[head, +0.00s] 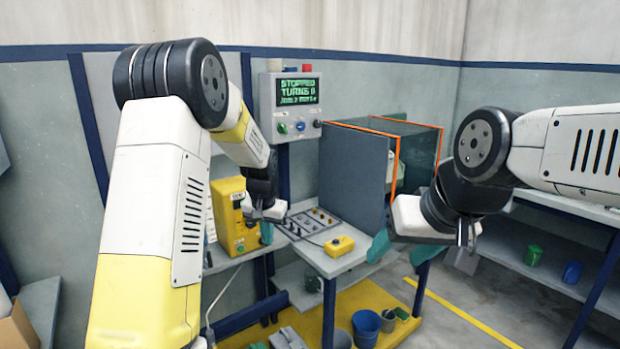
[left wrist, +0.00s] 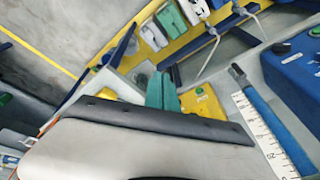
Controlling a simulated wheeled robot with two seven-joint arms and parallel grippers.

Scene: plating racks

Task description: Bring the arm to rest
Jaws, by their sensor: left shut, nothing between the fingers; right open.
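My left arm comes in from the left in the head view and bends down. Its gripper (head: 267,233) hangs just left of the small work table, beside the yellow box. Its teal fingers are together with nothing between them, and they also show in the left wrist view (left wrist: 160,90). My right arm comes in from the right. Its gripper (head: 403,250) points down near the right front of the table. Its teal fingers are spread apart and empty.
The work table (head: 345,262) carries a panel of knobs (head: 309,222), a yellow button box (head: 340,246) and an orange-edged enclosure (head: 352,178). A control box (head: 291,105) reads "STOPPED". A yellow machine (head: 236,220) stands at left. Buckets (head: 366,325) stand below; a shelf (head: 520,245) is at right.

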